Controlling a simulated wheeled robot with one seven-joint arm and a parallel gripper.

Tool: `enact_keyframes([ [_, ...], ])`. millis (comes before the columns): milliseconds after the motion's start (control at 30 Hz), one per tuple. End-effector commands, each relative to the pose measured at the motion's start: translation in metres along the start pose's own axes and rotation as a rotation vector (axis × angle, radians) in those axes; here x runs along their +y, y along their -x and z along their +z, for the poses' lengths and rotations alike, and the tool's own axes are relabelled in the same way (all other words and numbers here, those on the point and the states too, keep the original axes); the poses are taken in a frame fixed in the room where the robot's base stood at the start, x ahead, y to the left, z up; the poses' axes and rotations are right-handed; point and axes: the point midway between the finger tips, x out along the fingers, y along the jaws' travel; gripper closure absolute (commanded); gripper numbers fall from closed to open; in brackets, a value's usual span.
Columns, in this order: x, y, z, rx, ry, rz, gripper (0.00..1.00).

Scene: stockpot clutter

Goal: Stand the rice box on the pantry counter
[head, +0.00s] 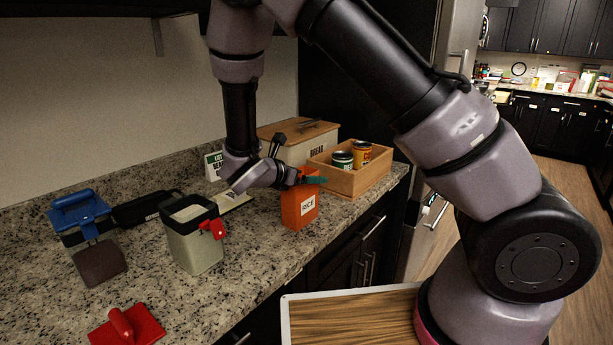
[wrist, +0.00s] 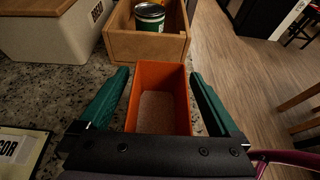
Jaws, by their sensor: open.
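The rice box (head: 299,209) is an orange, open-topped box with a white RICE label. It stands upright on the granite counter (head: 245,240), near the front edge, in front of the wooden crate. In the wrist view the rice box (wrist: 162,75) shows its open top and a pale inside. My gripper (head: 314,180) is at the top of the box. In the wrist view my gripper's green fingers (wrist: 158,92) are open, one on each side of the box, with a visible gap at the right. Contact at the left is unclear.
A wooden crate (head: 346,183) with two cans and a bread bin (head: 290,147) stand behind the box. A pale canister with a red clip (head: 195,246) stands to the left.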

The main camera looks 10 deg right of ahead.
Motion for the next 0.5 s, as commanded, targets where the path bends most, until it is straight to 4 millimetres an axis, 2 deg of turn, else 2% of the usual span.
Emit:
enact_keyframes([
  [167, 0.001, 0.013, 0.002, 0.001, -0.001, 0.003, 0.02],
  [500, 0.001, 0.085, 0.002, 0.001, -0.002, 0.005, 0.02],
])
